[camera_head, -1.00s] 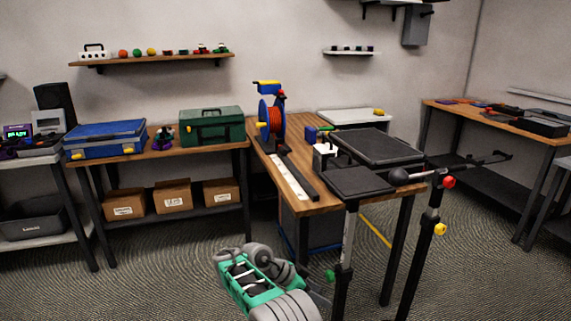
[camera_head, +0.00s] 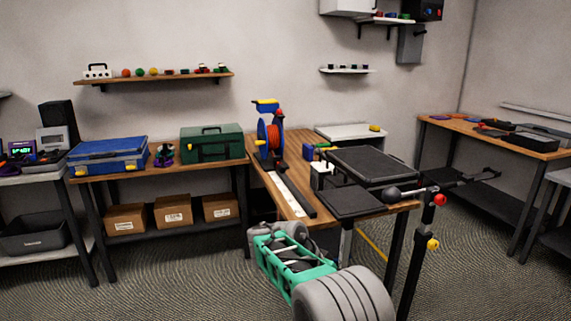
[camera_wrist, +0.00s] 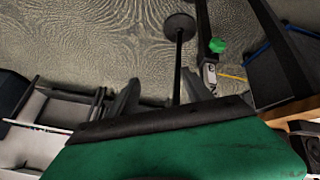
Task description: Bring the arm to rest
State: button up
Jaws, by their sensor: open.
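My green and grey arm (camera_head: 292,262) rises from the bottom of the head view, in front of the near edge of the wooden workbench (camera_head: 290,205). Its fingertips cannot be made out there. The gripper is open and points toward the patterned floor (camera_wrist: 90,45). A large green part of my own body fills the bottom of that view.
On the workbench are a cable reel (camera_head: 270,138), a white strip (camera_head: 287,195) and black trays (camera_head: 372,165). A black stand (camera_head: 418,255) with red and yellow knobs is at its right. A blue case (camera_head: 108,156) and green toolbox (camera_head: 211,145) sit left.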

jog(key=s+d+r+n+y+p, duration=0.4)
jog(key=s+r+n+p, duration=0.1)
jog(key=s+r, duration=0.75)
jog(key=s+a+r+n+y+p, duration=0.1)
jog(key=s+n+p, duration=0.1)
jog(key=s, duration=0.5)
jog(key=s+a+n+t+y+p, duration=0.1)
jog(key=s+n+p, duration=0.1)
jog(key=s, duration=0.6)
jog(key=shift+s+a+r+n+y, duration=0.25)
jog(key=shift+a+r+n+y, duration=0.05)
jog(key=shift+a+r+n, duration=0.1)
